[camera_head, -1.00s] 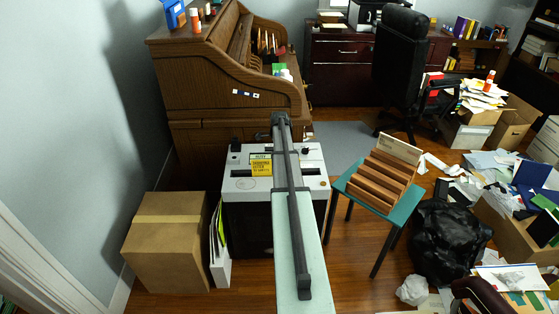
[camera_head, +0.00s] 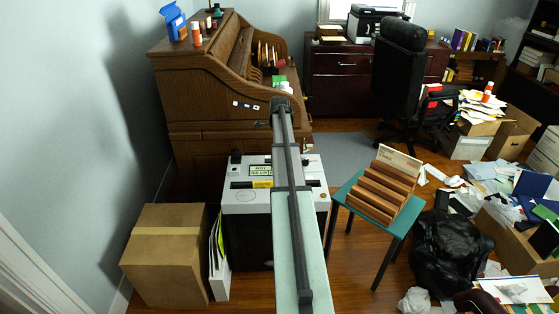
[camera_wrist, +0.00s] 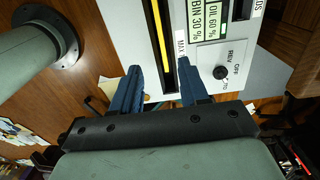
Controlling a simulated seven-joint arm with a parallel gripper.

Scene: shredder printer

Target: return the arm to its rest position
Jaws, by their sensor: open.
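My arm (camera_head: 290,170) runs from the bottom centre of the head view up over the white-topped shredder (camera_head: 308,172), its far joint in front of the roll-top desk. My gripper is not clearly seen there. In the wrist view my gripper (camera_wrist: 160,72) is open, two blue fingers apart with nothing between them. The shredder top (camera_wrist: 217,53) lies beyond the fingers, with its slot, knob and printed panel. A yellow strip (camera_wrist: 158,32) shows in the slot; in the head view it is a narrow band (camera_head: 262,184) below the panel. I cannot tell the exact fingertip height.
A cardboard box (camera_head: 165,255) and upright papers (camera_head: 219,262) stand left of the shredder. A teal stool (camera_head: 352,192) with a wooden sorter (camera_head: 382,188) is close on the right. The roll-top desk (camera_head: 210,85) is behind. Papers and a black bag (camera_head: 450,250) clutter the right floor.

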